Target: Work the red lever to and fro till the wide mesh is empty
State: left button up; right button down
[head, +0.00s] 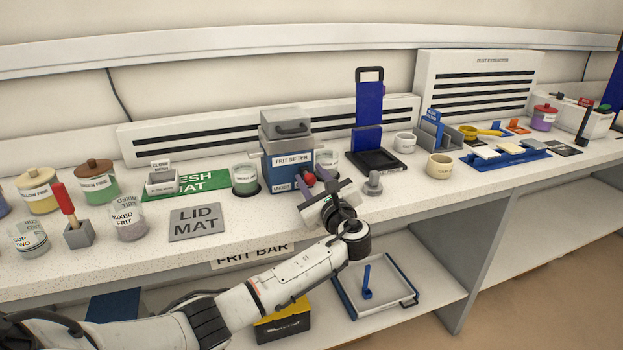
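The frit sifter (287,158) stands upright on the bench, a blue and grey box with a closed grey lid and handle on top. The red lever's round knob (309,178) shows at its lower right front. My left gripper (322,196) is just in front of and below the knob, seen from behind; its fingers are mostly hidden, so I cannot tell whether they touch or grip it. The wide mesh is not visible, nor is the inside of the sifter. A glass jar (245,179) stands left of the sifter and another (327,164) right of it. My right gripper is out of view.
A green mesh mat (208,181) holds a small labelled tray (162,184). The grey lid mat (198,224) is bare. A grey knobbed piece (373,184) stands close right of my gripper.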

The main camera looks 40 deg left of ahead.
pick_arm(q)
jog(key=shift+o, duration=0.2)
jog(key=v, duration=1)
jog(key=shift+d, duration=0.1)
